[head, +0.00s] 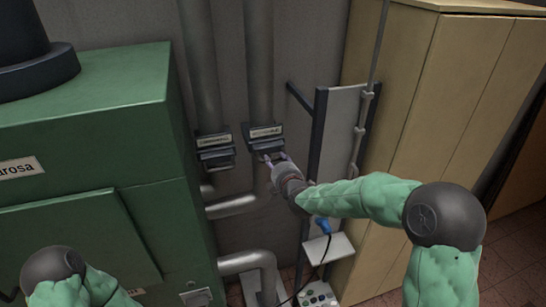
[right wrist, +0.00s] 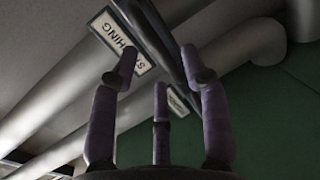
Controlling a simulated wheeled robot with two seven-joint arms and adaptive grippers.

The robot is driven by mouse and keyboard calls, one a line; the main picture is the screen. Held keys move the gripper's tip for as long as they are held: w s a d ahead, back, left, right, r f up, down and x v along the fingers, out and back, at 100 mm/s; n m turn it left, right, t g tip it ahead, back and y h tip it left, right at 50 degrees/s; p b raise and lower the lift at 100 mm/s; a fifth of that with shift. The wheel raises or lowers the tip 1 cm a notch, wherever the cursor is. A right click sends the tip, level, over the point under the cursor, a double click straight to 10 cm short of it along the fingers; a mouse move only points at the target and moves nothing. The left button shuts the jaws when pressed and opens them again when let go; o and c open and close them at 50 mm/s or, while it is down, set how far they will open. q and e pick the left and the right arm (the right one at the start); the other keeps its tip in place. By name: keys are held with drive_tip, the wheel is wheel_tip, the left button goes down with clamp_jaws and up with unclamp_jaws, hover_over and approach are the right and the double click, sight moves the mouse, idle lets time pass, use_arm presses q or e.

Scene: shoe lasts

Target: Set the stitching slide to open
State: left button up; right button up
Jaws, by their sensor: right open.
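The stitching slide (head: 266,145) is a dark plate in a housing across the right-hand grey duct, under a pale label (head: 266,132). In the right wrist view its label (right wrist: 120,40) is partly hidden by a finger and shows "S" and "HING". A dark bar of the slide (right wrist: 165,40) runs just beyond the fingertips. My right gripper (head: 274,159) is open, with its purple fingers (right wrist: 160,65) apart, at the slide's front lower edge. I cannot tell whether they touch it or how far the slide is out. My left gripper is not in view.
A similar labelled slide (head: 215,152) sits on the duct to the left. A green machine (head: 90,130) fills the left side. A tan cabinet (head: 430,90) and a grey panel (head: 340,120) with a dark frame stand to the right. A blue-handled tool (head: 323,225) hangs below.

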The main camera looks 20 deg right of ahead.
sight(273, 159)
drive_tip(key=shift+p+x, duration=0.3)
drive_tip(key=shift+x, duration=1.5)
clamp_jaws()
